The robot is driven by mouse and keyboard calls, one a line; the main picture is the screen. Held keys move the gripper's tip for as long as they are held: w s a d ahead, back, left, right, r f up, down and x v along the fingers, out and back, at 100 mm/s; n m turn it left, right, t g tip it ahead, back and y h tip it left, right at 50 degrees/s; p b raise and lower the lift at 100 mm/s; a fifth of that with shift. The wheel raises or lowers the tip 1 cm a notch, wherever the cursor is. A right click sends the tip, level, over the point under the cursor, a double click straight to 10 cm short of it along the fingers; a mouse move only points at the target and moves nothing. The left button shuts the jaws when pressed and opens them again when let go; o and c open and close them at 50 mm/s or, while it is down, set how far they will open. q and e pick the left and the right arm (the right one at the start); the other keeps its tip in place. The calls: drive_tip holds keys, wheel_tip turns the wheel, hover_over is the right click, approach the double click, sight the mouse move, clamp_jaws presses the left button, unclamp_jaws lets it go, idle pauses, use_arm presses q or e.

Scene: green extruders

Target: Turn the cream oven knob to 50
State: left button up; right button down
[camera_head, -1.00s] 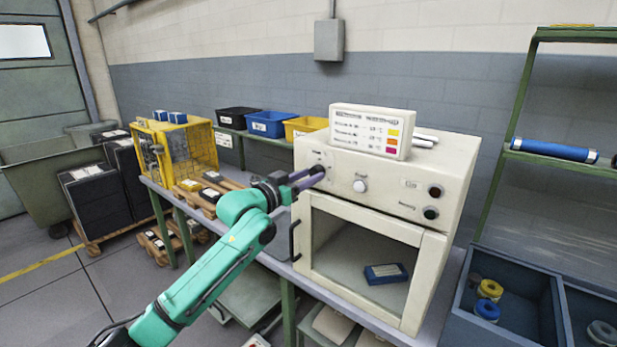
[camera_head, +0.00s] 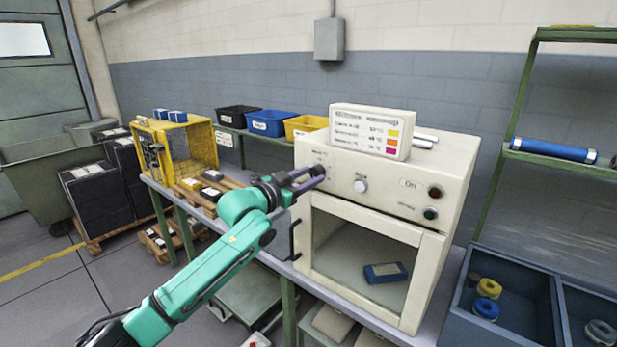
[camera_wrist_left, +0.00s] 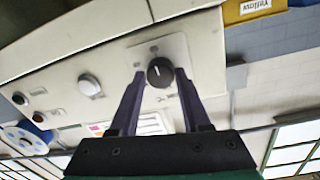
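The cream oven (camera_head: 450,170) stands on a green bench, with a control panel above its glass door. A round black knob (camera_wrist_left: 160,72) with a white pointer line sits on the panel between the two fingers of my left gripper (camera_wrist_left: 160,76). The fingers lie close against both sides of the knob, with hardly any gap. In the head view my left gripper (camera_head: 311,178) reaches the panel's left end and largely covers the knob. The scale marks around the knob are too small to read. My right gripper is not in view.
A second, pale knob (camera_head: 360,186) and red and green buttons (camera_head: 433,201) are further right on the panel. A sign box (camera_head: 370,131) stands on the oven. A blue box (camera_head: 385,272) lies inside. A yellow cage (camera_head: 178,147) stands left on the bench.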

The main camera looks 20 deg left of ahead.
use_arm(q)
drive_tip(key=shift+o, duration=1.4)
drive_tip(key=b+v, duration=0.6)
drive_tip(key=v, duration=0.8)
drive_tip(key=shift+s, duration=0.25)
drive_tip(key=shift+a, duration=0.15)
